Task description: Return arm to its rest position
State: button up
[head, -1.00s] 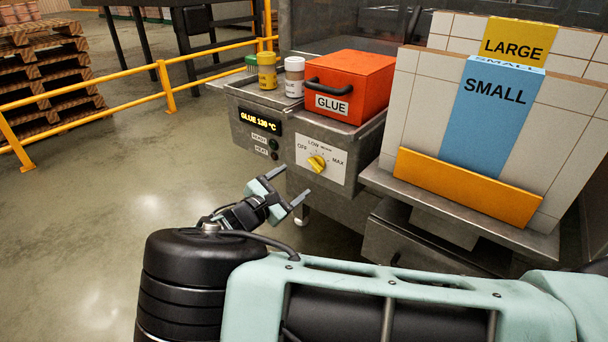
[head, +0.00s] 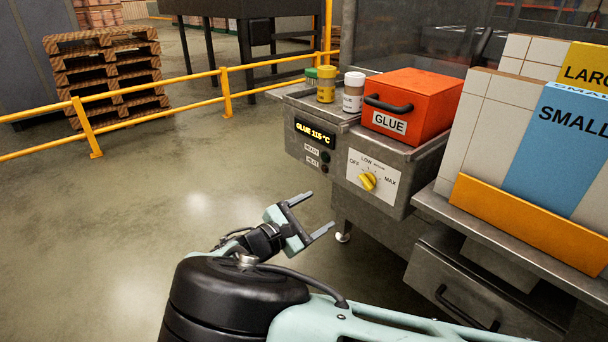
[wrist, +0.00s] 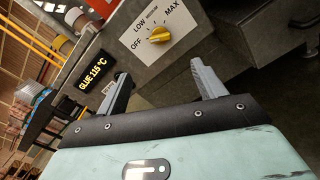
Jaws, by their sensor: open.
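My gripper (head: 318,211) is open and empty, in front of and below the glue machine's control panel (head: 350,172). Its two fingers are apart and touch nothing that I can see. The wrist view also shows the open gripper (wrist: 160,75), with the panel and its yellow dial (wrist: 158,35) beyond the fingers. In the head view the yellow dial (head: 367,181) is marked OFF, LOW and MAX; its exact setting is hard to tell. The display (head: 316,136) reads GLUE 115 °C. My folded arm fills the bottom of the head view.
An orange GLUE box (head: 408,100) and several small bottles stand on the machine. At right are a metal shelf (head: 450,207) and large and small boxes. A yellow rail (head: 150,102) and pallets (head: 105,70) are at left. The floor between is clear.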

jog(key=s+d+r+m+g+y+p, duration=0.2)
jog(key=s+d+m+g+y+p, duration=0.25)
jog(key=s+d+g, duration=0.4)
jog(key=s+r+m+g+y+p, duration=0.2)
jog(key=s+r+m+y+p, duration=0.4)
jog(key=s+r, duration=1.5)
jog(key=s+m+y, duration=0.1)
jog(key=s+y, duration=0.1)
jog(key=y, duration=0.2)
jog(key=shift+s+a+r+y, duration=0.2)
jog(key=shift+s+a+y, duration=0.15)
jog(key=shift+a, duration=0.05)
